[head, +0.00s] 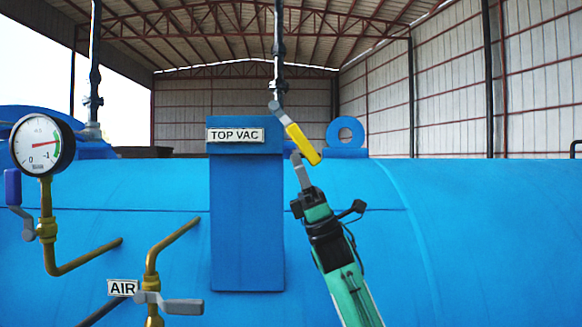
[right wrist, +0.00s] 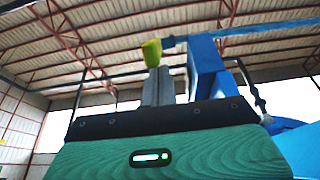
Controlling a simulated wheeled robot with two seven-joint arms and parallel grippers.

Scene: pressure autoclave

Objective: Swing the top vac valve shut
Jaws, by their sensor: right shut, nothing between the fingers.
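The top vac valve (head: 278,104) sits on a dark vertical pipe behind the blue post with the "TOP VAC" label (head: 235,135). Its yellow handle (head: 303,144) slants down to the right. My right gripper (head: 297,157) reaches up from below, shut and empty, its fingertips by the lower left side of the handle's free end. In the right wrist view the yellow handle end (right wrist: 152,52) shows just above the shut fingers (right wrist: 158,85). I cannot tell whether they touch. My left gripper is not in view.
The large blue tank (head: 480,230) fills the lower scene, with a lifting ring (head: 346,132) right of the handle. At left are a pressure gauge (head: 41,144), brass pipes and the grey lever (head: 170,304) by the "AIR" label (head: 122,287). Space above the tank at right is clear.

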